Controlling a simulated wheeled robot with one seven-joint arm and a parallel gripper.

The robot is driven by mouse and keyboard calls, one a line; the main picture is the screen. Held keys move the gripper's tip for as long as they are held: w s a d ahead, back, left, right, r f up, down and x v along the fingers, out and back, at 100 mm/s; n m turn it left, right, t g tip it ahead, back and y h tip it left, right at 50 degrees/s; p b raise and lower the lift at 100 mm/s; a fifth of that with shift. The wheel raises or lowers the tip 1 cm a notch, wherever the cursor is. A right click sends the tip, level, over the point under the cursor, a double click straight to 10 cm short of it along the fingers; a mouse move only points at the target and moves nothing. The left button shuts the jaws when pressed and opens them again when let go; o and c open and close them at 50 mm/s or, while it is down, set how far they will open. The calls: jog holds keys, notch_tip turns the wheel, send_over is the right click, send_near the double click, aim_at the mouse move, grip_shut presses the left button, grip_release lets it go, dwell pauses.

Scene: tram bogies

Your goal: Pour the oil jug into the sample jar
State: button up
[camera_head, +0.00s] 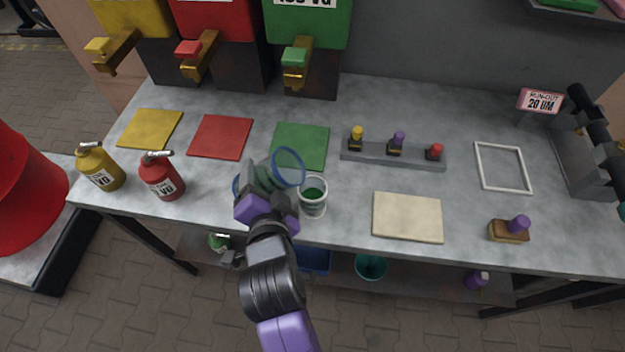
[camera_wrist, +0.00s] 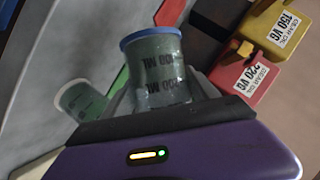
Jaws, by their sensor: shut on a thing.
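My gripper (camera_head: 266,190) is shut on a clear jug with a blue rim (camera_head: 288,167), the likely oil jug. In the wrist view the held jug (camera_wrist: 158,75) shows dark ML markings and greyish-green walls. In the head view it is tilted, its rim toward the right, above the bench. The sample jar (camera_head: 313,197) stands upright just right of my gripper, with green liquid inside. A jar with green in it, likely the same one, shows left of the jug in the wrist view (camera_wrist: 82,100). No stream of oil is visible between them.
A green mat (camera_head: 300,146) lies behind the jar and a cream pad (camera_head: 407,217) to its right. Red (camera_head: 162,177) and yellow (camera_head: 100,168) oil cans stand at the left. A grey rack (camera_head: 380,156) with several stamps is farther back. The front right has a purple-knobbed brush (camera_head: 510,230).

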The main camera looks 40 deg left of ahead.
jog(key=shift+f+n, duration=0.6)
jog(key=shift+f, duration=0.1)
jog(key=shift+s+a+f+n+t+h+b, duration=0.2)
jog(key=shift+f+n+h+b, duration=0.1)
jog(key=shift+f+b, duration=0.15)
jog(key=shift+s+a+f+n+t+h+b, duration=0.1)
jog(key=shift+a+f+n+t+h+b, duration=0.1)
jog(key=shift+f+h+b, duration=0.2)
jog(key=shift+s+a+n+t+h, duration=0.3)
jog(key=shift+a+n, duration=0.05)
jog(key=shift+n, duration=0.35)
jog(key=shift+s+a+f+n+t+h+b, duration=0.15)
jog(key=shift+a+f+n+t+h+b, duration=0.2)
jog(key=shift+n, duration=0.3)
jog(key=shift+s+f+n+t+h+b, duration=0.15)
jog(key=shift+n+t+h, duration=0.25)
jog(key=shift+n, duration=0.25)
